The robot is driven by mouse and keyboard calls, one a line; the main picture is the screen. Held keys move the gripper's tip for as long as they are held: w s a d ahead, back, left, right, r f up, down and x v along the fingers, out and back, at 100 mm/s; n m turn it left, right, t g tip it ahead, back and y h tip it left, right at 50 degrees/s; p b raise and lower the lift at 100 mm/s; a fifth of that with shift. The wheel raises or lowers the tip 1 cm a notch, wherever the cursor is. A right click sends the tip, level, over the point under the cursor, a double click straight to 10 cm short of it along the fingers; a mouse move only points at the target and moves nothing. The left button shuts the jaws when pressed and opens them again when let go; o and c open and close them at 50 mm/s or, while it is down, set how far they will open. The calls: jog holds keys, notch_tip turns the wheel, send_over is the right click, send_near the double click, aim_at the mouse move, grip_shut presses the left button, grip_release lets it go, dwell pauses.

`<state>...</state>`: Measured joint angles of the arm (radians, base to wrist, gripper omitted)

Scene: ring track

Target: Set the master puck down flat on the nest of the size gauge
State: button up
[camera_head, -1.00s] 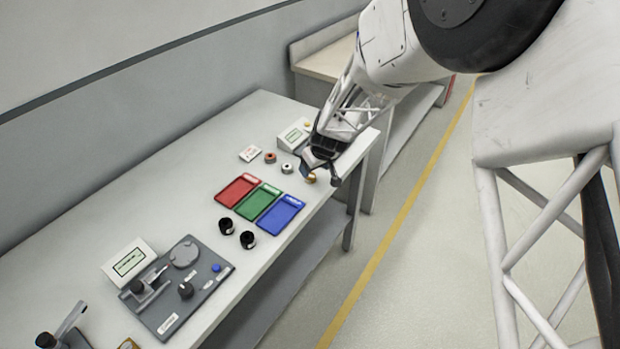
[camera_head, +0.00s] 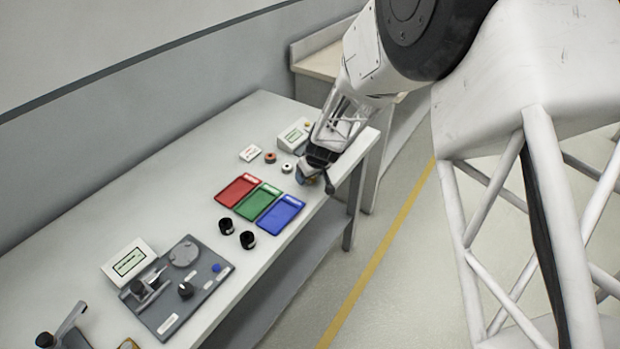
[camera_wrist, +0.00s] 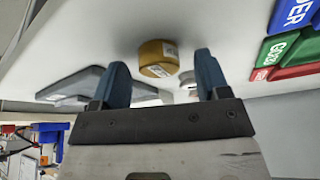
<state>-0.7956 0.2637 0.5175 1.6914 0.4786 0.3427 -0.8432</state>
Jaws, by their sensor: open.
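A short brass-coloured cylinder with a white label, which looks like the master puck (camera_wrist: 158,57), sits on the bench just beyond and between my fingertips in the wrist view. My gripper (camera_wrist: 161,68) is open, one blue finger on each side, and not closed on it. In the head view my gripper (camera_head: 312,180) is low over the bench's right end and mostly hides the puck. The likely size gauge (camera_head: 177,285), a dark grey plate with a round disc, black knob, blue button and small post, is at the lower left. I cannot tell which part is its nest.
Red (camera_head: 238,190), green (camera_head: 259,201) and blue (camera_head: 281,214) trays lie between gripper and gauge. An orange-brown ring (camera_head: 270,157) and a pale ring (camera_head: 287,167) are near my gripper. A display box (camera_head: 294,134) stands behind.

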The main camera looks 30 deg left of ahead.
jog(key=shift+f, duration=0.1)
dwell(0.5)
jog(key=c, duration=1.2)
jog(key=shift+r, duration=1.85)
jog(key=s+d+r, duration=0.1)
jog(key=s+d, duration=1)
jog(key=shift+d+r, duration=0.15)
jog(key=shift+d, duration=0.1)
